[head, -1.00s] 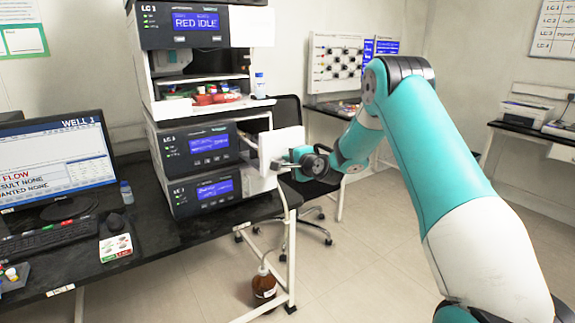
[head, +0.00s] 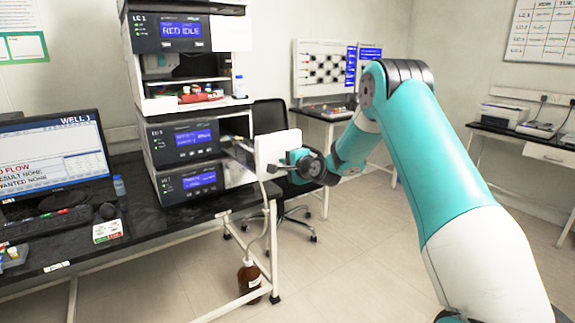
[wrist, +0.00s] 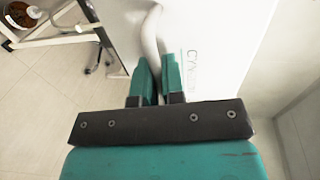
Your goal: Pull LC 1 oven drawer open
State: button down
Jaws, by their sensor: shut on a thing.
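The white oven drawer front (head: 277,150) stands out from the right side of the instrument stack (head: 190,150), with a gap and part of the drawer body between them. My gripper (head: 275,168) is at the right face of this front. In the wrist view, my gripper (wrist: 157,72) has its two teal fingers closed around a pale curved handle (wrist: 150,35) on the white front (wrist: 215,45), which bears partly hidden lettering. The top unit (head: 182,30) is labelled LC 1 and reads RED IDLE. The drawer's inside is hidden.
The black bench (head: 150,225) carries the stack and a monitor (head: 55,165). A brown bottle (head: 249,278) stands on the floor near the bench leg. A black chair (head: 272,125) is behind the drawer. Open floor (head: 350,265) lies right of the bench.

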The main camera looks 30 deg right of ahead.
jog(key=shift+d, duration=0.1)
jog(key=c, duration=1.3)
grip_release()
jog(key=shift+o, duration=0.2)
jog(key=b+v, duration=0.4)
jog(key=v, duration=1.3)
jog(key=shift+s, duration=0.2)
